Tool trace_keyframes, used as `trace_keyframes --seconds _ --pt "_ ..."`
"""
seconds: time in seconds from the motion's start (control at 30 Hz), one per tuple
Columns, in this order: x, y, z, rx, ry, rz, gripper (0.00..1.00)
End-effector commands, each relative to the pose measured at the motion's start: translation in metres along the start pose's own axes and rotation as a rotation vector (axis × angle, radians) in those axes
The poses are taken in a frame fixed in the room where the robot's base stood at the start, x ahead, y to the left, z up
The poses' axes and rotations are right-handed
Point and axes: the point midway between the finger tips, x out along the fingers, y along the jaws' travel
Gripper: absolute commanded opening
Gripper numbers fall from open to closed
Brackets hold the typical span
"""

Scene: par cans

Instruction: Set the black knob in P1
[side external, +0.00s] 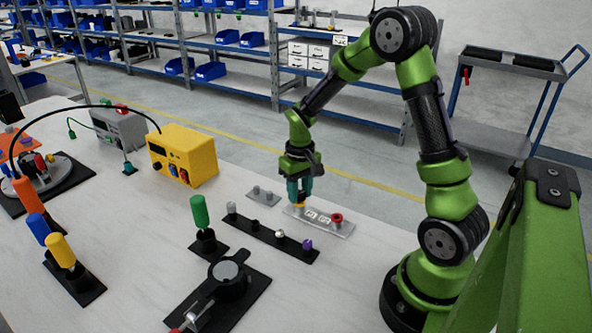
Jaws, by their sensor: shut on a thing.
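My gripper (299,198) points down over the left end of a light grey plate (346,229). It is shut on a small yellow-orange knob (299,206), which is at or just above the plate; I cannot tell if it is seated. A red knob (337,217) stands at the plate's right end. Two white labels (317,216) lie between them, too small to read. A black strip (268,240) in front carries several small knobs, including a white one (280,233) and a purple one (307,245). A dark shape (254,225) on the strip may be the black knob.
A small grey plate with pegs (263,196) lies left of my gripper.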

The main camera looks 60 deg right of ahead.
Motion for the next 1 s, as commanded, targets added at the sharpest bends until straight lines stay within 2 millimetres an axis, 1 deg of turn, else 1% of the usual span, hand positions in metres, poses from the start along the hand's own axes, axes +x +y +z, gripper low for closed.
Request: trace_keyframes --seconds 0.8,0.83,0.87,1.0 --pt "0.0023 -0.0001 0.0003 0.000 -0.001 0.000 0.15" --pt "0.0023 -0.0002 0.0003 0.000 -0.001 0.000 0.39" --pt "0.0023 -0.0001 0.0003 0.000 -0.001 0.000 0.43" --pt "0.0022 -0.0001 0.0002 0.000 -0.001 0.000 0.43"
